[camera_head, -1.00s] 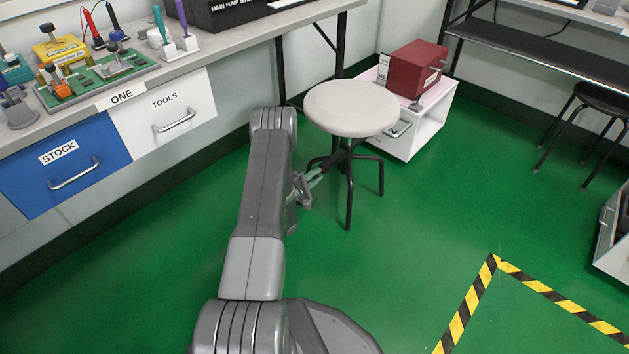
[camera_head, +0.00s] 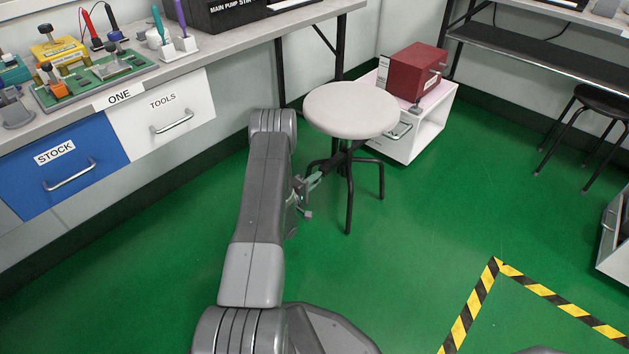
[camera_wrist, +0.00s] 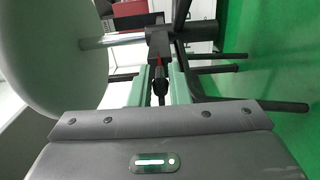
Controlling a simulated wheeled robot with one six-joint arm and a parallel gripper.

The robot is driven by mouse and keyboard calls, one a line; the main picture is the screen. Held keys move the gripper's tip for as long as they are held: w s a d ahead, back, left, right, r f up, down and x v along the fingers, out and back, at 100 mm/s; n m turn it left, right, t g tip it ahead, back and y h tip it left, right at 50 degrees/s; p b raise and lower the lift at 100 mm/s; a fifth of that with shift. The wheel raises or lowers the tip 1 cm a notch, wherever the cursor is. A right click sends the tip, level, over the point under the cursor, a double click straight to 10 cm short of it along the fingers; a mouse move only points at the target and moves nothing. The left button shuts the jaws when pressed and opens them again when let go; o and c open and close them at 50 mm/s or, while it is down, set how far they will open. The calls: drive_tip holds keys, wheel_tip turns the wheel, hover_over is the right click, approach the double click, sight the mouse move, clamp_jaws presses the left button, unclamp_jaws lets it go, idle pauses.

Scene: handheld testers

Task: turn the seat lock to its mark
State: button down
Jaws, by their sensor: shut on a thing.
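The stool has a pale round seat (camera_head: 351,108) on a dark post with several legs. It also fills the upper left of the wrist view (camera_wrist: 50,55). The seat lock (camera_wrist: 159,86) is a small dark lever under the seat, in front of the post's dark collar. A bit of red shows just above it. My gripper (camera_head: 318,178) reaches in below the seat from the left. In the wrist view its pale green fingers (camera_wrist: 159,88) stand on both sides of the lever and are shut on it. The lock's mark cannot be made out clearly.
A white cabinet (camera_head: 428,138) bearing a red box (camera_head: 413,72) stands close behind the stool. The workbench (camera_head: 225,42) with drawers runs along the left. Green floor is open to the right, with a yellow-black taped area (camera_head: 475,300) in front.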

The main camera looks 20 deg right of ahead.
drive_tip(key=c, duration=1.4)
unclamp_jaws()
drive_tip(key=p+v, duration=0.4)
drive_tip(key=v, duration=0.9)
drive_tip(key=shift+s+a+f, duration=0.1)
drive_tip(key=shift+s+a, duration=0.1)
drive_tip(key=shift+a, duration=0.15)
drive_tip(key=shift+d, duration=0.1)
drive_tip(key=b+x, duration=0.4)
drive_tip(key=x, duration=0.9)
drive_tip(key=shift+w+d, duration=0.25)
drive_tip(key=shift+d, duration=0.05)
